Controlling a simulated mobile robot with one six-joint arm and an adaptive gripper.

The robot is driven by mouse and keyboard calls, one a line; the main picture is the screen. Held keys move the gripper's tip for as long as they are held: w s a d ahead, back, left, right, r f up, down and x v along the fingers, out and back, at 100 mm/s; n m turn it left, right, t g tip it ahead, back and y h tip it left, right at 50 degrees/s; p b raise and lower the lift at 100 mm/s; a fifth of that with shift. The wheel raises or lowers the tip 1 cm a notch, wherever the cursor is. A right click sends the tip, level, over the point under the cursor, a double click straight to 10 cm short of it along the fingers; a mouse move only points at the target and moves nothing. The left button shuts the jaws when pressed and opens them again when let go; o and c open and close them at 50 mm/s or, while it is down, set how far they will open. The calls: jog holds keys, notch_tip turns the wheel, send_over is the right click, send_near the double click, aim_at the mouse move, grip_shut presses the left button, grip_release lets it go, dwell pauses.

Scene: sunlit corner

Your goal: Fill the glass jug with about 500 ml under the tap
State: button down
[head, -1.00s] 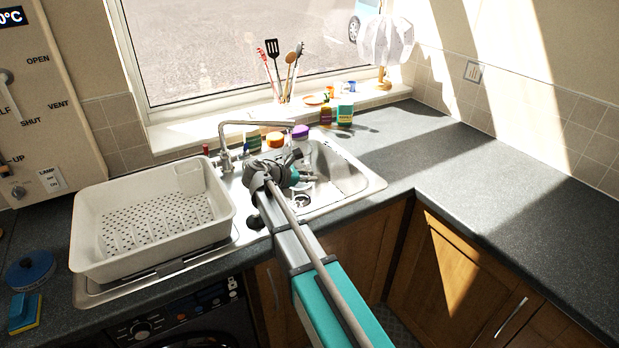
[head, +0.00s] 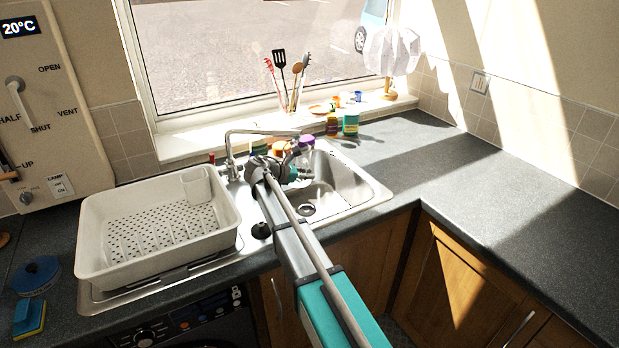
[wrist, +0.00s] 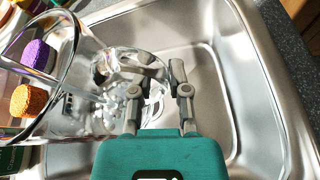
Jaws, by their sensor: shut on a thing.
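The clear glass jug (wrist: 73,45) fills the left of the wrist view, its round rim close to the camera and its lower part further in over the sink. My gripper (wrist: 158,78) is shut on the jug, probably at its handle; the exact contact is hard to see through the glass. In the head view my gripper (head: 283,170) is over the sink, below the tap (head: 262,132), whose spout reaches right over the basin. The jug is mostly hidden there. No stream from the spout is discernible, and I cannot tell whether the jug holds water.
The steel sink basin (head: 345,185) has bare room right of my gripper. A white dish rack (head: 92,255) stands left on the drainer. Bottles, including a green one (head: 351,124), and a utensil holder (head: 290,104) stand near the window. The right worktop (head: 480,200) is clear.

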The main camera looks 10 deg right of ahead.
jog(key=shift+w+a, duration=0.1)
jog(key=shift+w, duration=0.3)
dwell(3.9)
dwell(3.2)
jog(key=s+d, duration=0.1)
jog(key=s, duration=0.6)
jog(key=shift+s+d, duration=0.15)
jog(key=shift+s, duration=0.25)
